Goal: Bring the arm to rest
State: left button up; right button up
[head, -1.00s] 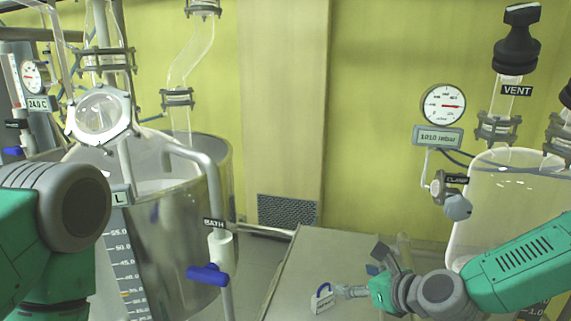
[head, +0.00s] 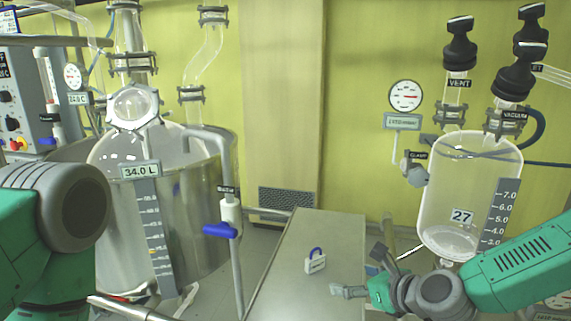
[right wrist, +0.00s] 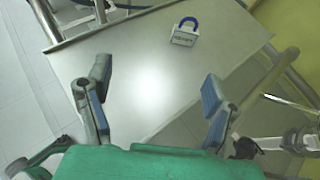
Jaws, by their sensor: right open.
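My right arm (head: 525,265) comes in from the right in the head view. Its gripper (head: 362,273) is open and empty beside the right edge of the grey bench. In the right wrist view the two fingers of the gripper (right wrist: 156,78) are spread wide with nothing between them. The padlock (right wrist: 185,33) also shows beyond the fingers in the right wrist view. My left arm (head: 55,225) shows at the left edge; its gripper is out of view.
The bench (head: 300,236) has a mostly bare top. A large glass reactor in a metal bath (head: 190,230) stands left, with a blue-handled valve (head: 220,230). A smaller glass vessel (head: 450,180) hangs right, above my right forearm. A round gauge (head: 405,96) is on the wall.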

jog(key=s+f+n+g+h, duration=0.2)
jog(key=s+f+n+g, duration=0.3)
jog(key=s+f+n, duration=0.9)
jog(key=s+d+f+n+g+h, duration=0.2)
jog(key=s+d+f+n+g, duration=0.15)
jog(key=s+d+n, duration=0.65)
jog(key=s+d+f+n+g+h, duration=0.2)
jog(key=s+d+f+n+h, duration=0.3)
jog(key=s, duration=1)
pick_arm(q)
notch_tip(320, 180, down, 10)
jog(key=b, duration=1)
jog(key=shift+s+a, duration=0.15)
jog(key=shift+a, duration=0.15)
pick_arm(e)
jog(key=w+a+f+n+y, duration=0.1)
jog(key=w+a+f+y, duration=0.1)
jog(key=f, duration=0.6)
jog(key=shift+w+a+f+t+y, duration=0.15)
jog(key=shift+w+t+y, duration=0.2)
jog(key=shift+w, duration=0.2)
